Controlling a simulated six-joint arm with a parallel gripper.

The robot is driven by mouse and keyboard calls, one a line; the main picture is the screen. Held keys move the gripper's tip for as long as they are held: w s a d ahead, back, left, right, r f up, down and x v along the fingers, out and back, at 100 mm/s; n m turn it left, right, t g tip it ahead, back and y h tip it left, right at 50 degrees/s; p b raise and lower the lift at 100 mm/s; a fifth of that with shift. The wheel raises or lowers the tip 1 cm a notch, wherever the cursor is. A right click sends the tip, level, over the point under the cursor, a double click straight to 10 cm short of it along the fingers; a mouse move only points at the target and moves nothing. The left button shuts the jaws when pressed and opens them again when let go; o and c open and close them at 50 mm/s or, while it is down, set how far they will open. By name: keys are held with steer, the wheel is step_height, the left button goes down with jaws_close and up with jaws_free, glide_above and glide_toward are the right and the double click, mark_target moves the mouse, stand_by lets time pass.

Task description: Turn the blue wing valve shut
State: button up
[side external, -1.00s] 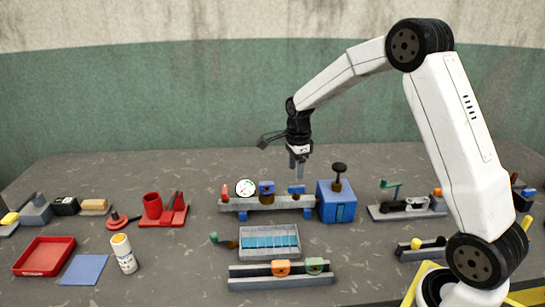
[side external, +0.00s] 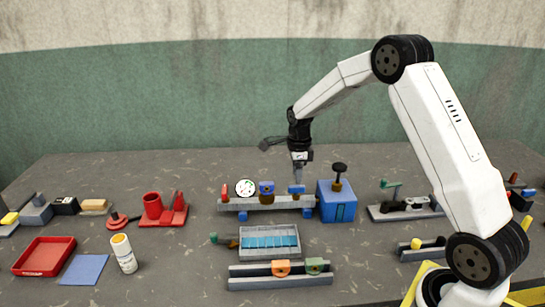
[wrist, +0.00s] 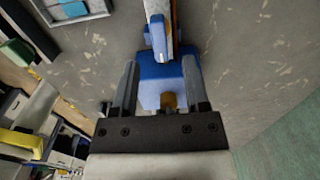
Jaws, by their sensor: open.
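Whether the fingers touch the wing cannot be told.
The blue box (side external: 337,203) with a black knob (side external: 339,168) stands close on the right. A grey tray (side external: 269,241) lies in front.

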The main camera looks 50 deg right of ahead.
mark_target(297, 186)
steer(key=shift+f, duration=2.2)
steer(key=shift+c, duration=0.2)
jaws_close()
